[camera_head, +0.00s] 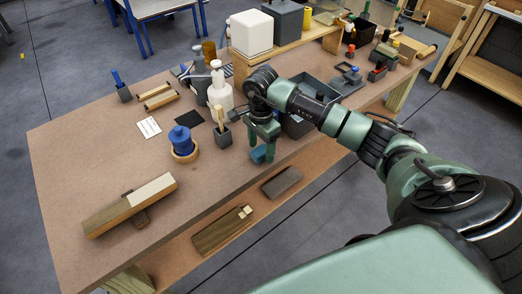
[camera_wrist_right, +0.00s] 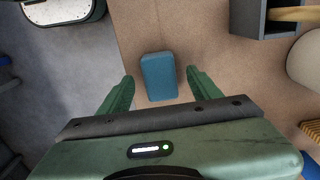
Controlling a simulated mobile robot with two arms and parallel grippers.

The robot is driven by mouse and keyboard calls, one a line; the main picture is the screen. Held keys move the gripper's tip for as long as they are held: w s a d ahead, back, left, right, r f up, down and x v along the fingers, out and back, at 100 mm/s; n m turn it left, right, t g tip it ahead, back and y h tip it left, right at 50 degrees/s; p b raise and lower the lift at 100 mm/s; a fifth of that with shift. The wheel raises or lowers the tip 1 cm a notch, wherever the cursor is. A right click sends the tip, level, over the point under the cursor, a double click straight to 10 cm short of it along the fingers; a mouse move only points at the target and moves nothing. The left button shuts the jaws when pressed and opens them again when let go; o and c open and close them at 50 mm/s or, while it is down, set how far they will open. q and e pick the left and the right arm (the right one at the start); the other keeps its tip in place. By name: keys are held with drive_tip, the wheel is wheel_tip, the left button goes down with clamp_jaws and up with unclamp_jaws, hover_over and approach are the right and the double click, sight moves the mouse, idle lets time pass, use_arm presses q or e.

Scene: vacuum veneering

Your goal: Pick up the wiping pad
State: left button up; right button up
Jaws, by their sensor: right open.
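The wiping pad (camera_wrist_right: 159,76) is a small blue block with rounded corners. In the right wrist view it lies on the brown tabletop near the table's edge, between the fingertips of my right gripper (camera_wrist_right: 160,84) as seen from above. The fingers are spread, with a gap on each side of the pad. In the head view the pad (camera_head: 258,154) shows below my right gripper (camera_head: 264,143), partly hidden by its green fingers. I cannot tell exactly how far the fingertips are above the table. My left gripper is not in view.
A small grey holder (camera_head: 222,137) with a brush stands close left of the gripper. A blue container (camera_head: 182,140) in a wooden ring and a white bottle (camera_head: 218,95) stand further left. A dark bin (camera_head: 296,127) is close right. The lower shelf holds wood pieces (camera_head: 222,231).

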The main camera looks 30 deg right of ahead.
clamp_jaws()
